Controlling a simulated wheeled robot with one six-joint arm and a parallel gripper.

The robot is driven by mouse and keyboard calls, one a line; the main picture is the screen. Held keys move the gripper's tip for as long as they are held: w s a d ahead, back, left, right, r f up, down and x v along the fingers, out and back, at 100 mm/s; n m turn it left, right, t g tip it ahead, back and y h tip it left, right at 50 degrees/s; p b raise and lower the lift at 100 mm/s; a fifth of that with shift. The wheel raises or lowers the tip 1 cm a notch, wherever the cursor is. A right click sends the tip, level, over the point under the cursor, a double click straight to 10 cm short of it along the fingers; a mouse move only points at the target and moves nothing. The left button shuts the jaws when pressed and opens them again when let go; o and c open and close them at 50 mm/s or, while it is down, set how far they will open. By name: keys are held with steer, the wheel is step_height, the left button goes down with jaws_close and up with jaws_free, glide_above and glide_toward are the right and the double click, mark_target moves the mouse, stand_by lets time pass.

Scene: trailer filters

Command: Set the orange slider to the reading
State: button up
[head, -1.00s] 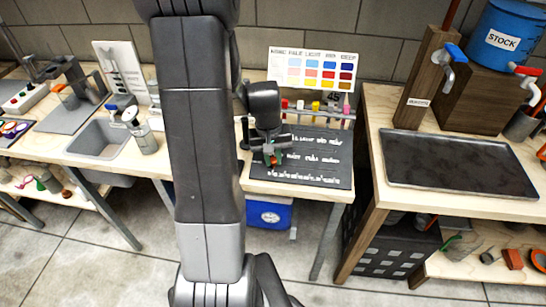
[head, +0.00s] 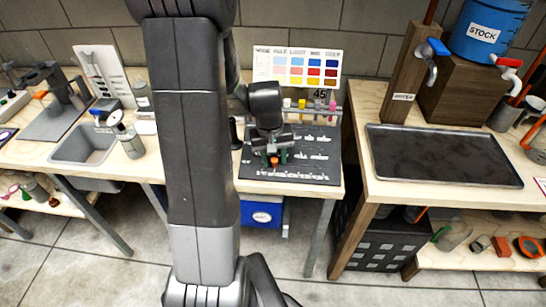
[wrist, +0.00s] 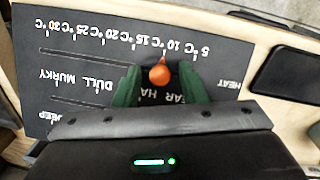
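The orange slider knob (wrist: 160,72) stands on the dark panel (wrist: 75,30), beside the 10 and 15 °C marks of the HEAT scale, which appears upside down in the wrist view. The knob also shows in the head view (head: 274,161). My gripper (wrist: 160,88) points down at the panel, its green fingers on either side of the knob with a visible gap on each side. The slot under the knob is partly hidden.
A dark tray (head: 440,156) lies on the right bench. A sink (head: 85,143) is at left.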

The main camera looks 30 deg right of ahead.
step_height(320, 180, up, 14)
steer(key=a, duration=0.1)
steer(key=shift+w+p, duration=0.15)
steer(key=shift+p, duration=0.15)
stand_by(0.3)
steer(key=shift+a+f, duration=0.1)
steer(key=shift+f, duration=0.1)
steer(key=f, duration=0.9)
steer(key=d+f, duration=0.1)
steer(key=f, duration=0.3)
steer(key=shift+s+f+b, duration=0.2)
steer(key=shift+b, duration=0.1)
steer(key=shift+w+f, duration=0.1)
steer(key=shift+f, duration=0.05)
steer(key=shift+w+a, duration=0.3)
steer(key=shift+a, duration=0.15)
